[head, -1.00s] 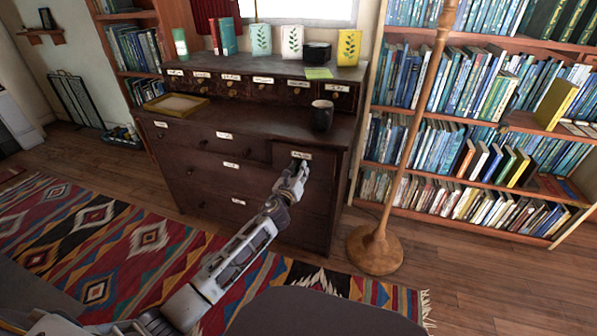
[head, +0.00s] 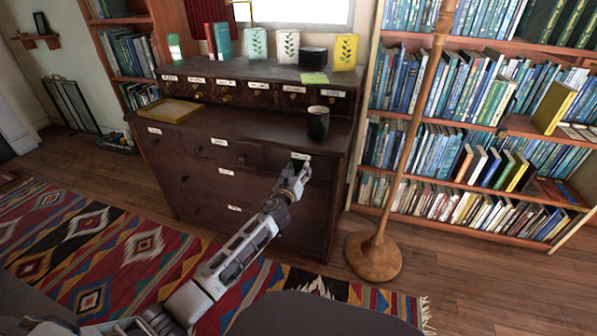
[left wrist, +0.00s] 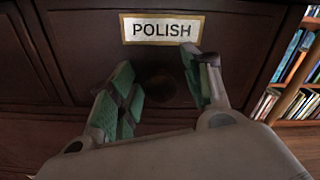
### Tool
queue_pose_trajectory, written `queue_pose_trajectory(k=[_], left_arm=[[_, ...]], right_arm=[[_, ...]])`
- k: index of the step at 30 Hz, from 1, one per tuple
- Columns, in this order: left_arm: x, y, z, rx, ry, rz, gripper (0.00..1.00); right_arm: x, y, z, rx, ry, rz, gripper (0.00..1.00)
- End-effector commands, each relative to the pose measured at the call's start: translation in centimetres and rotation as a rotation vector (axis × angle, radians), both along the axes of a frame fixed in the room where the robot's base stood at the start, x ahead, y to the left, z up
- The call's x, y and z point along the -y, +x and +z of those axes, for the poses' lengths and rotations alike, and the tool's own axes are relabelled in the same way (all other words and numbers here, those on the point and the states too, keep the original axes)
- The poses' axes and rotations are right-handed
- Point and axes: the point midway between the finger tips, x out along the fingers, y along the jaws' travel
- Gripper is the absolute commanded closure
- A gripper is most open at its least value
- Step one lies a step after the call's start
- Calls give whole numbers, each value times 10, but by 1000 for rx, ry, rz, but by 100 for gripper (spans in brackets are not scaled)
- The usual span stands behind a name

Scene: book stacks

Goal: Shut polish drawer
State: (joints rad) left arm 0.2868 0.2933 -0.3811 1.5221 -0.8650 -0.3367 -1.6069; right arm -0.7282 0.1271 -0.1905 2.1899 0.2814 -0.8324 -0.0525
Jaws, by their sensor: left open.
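The polish drawer (head: 318,169) is the right one in the top row below the dresser's main top. Its front fills much of the left wrist view, with a white "POLISH" label (left wrist: 162,29) and a dark round knob (left wrist: 160,83) under it. My left gripper (head: 297,170) is at this drawer front. In the left wrist view the left gripper (left wrist: 160,95) is open, its green-padded fingers on either side of the knob and apart from each other. Whether a finger touches the front I cannot tell. My right gripper is in neither view.
The dark dresser (head: 190,170) carries a black mug (head: 318,122) above the drawer and a yellow tray (head: 173,110) at left. A wooden lamp stand (head: 374,256) and a bookcase (head: 480,190) stand at right. A patterned rug (head: 110,250) lies in front.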

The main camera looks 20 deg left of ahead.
Motion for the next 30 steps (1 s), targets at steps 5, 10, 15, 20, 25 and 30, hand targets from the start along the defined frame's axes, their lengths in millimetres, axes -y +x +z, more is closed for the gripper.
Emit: queue_pose_trajectory(k=[5,10,15,20,25,30], left_arm=[[0,-1,-1,-1,0,-1,51],[0,-5,-1,-1,0,0,51],[0,-14,-1,-1,1,-1,51],[0,-28,-1,-2,0,-2,51],[-1,-45,-2,-2,1,-2,51],[-2,-61,-1,-2,1,-2,51]], right_arm=[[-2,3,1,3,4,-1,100],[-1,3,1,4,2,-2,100],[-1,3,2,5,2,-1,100],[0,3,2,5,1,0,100],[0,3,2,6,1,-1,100],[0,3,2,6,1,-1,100]])
